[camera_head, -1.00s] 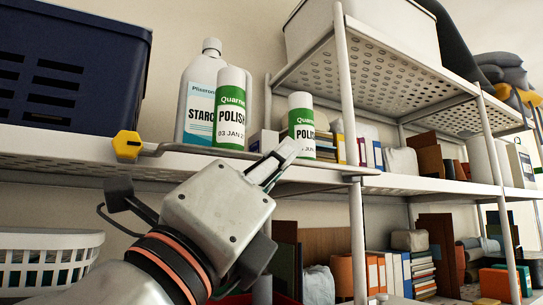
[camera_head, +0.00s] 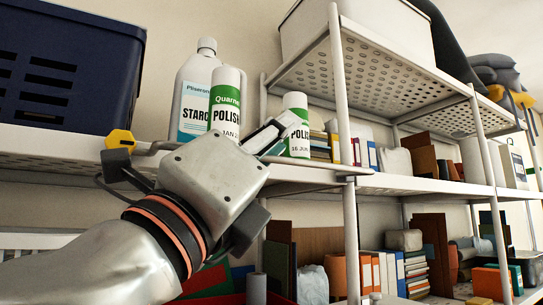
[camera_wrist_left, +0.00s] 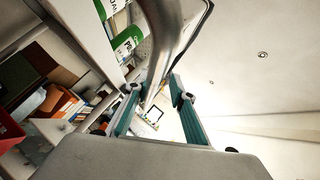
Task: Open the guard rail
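The guard rail is a thin grey metal bar (camera_head: 148,149) along the front of the middle shelf. A yellow hexagonal knob (camera_head: 119,140) sits at its left end; my wrist hides part of the rail. My left gripper (camera_head: 272,138) is in front of the rail, level with the bottles. In the left wrist view a shiny grey bar (camera_wrist_left: 168,40), seemingly the rail, runs toward my left gripper (camera_wrist_left: 158,112). The teal fingers are spread apart, one on each side of the bar's end; contact cannot be told. My right gripper is not in view.
A white starch bottle (camera_head: 195,92) and two green-and-white polish cans (camera_head: 225,100) (camera_head: 297,125) stand behind the rail. A dark blue basket (camera_head: 65,65) is at left. A white upright post (camera_head: 341,100) stands right of my gripper. Books and boxes fill the shelves beyond.

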